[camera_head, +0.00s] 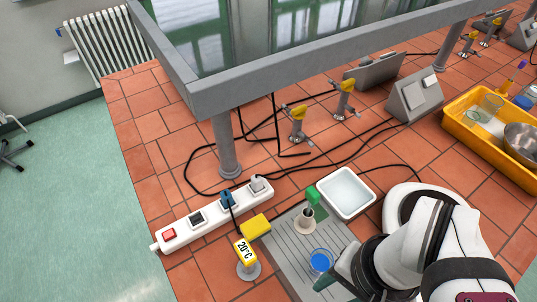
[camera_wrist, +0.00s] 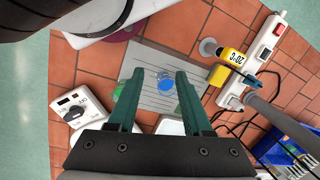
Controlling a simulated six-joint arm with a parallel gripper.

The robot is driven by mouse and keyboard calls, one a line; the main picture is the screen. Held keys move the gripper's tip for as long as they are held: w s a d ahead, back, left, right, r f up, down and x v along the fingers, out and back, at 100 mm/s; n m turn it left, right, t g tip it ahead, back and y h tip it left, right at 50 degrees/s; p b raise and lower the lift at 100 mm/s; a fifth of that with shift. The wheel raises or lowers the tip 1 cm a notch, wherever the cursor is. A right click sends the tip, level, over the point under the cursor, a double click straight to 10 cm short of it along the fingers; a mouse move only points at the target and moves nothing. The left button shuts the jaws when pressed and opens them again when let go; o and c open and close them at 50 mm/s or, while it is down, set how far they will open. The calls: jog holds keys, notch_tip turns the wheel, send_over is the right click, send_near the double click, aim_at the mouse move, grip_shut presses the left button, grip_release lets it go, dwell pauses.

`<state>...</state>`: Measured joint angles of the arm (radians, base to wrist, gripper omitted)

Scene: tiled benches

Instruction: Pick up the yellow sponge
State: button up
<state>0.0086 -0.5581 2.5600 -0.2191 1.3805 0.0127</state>
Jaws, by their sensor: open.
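The yellow sponge (camera_head: 256,226) is a small block at the left corner of the grey grooved board, beside the power strip. In the wrist view the sponge (camera_wrist: 219,75) lies right of my fingers, next to the yellow 20°C display. My gripper (camera_wrist: 162,76) is open and empty, its two green fingers apart over the board. In the head view my gripper (camera_head: 337,279) is only partly seen at the board's lower right, well to the right of the sponge and not touching it.
The yellow 20°C display (camera_head: 246,252) stands close to the sponge. A white power strip (camera_head: 208,220) lies to its left. On or near the board (camera_head: 280,246) are a blue-topped glass (camera_head: 320,262), a green-topped item (camera_head: 314,196) and a white tray (camera_head: 345,191).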

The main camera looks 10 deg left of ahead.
jog(key=o, duration=0.8)
jog(key=n+h, duration=0.2)
jog(key=n, duration=1.3)
send_over(255, 226)
jog(key=w, duration=0.1)
jog(key=f, duration=1.3)
jog(key=shift+a+f, duration=0.15)
jog(key=shift+a, duration=0.2)
jog(key=f, duration=0.5)
jog(key=s+f, duration=0.1)
jog(key=f, duration=0.1)
jog(key=shift+d+f, duration=0.25)
jog(key=shift+d, duration=0.1)
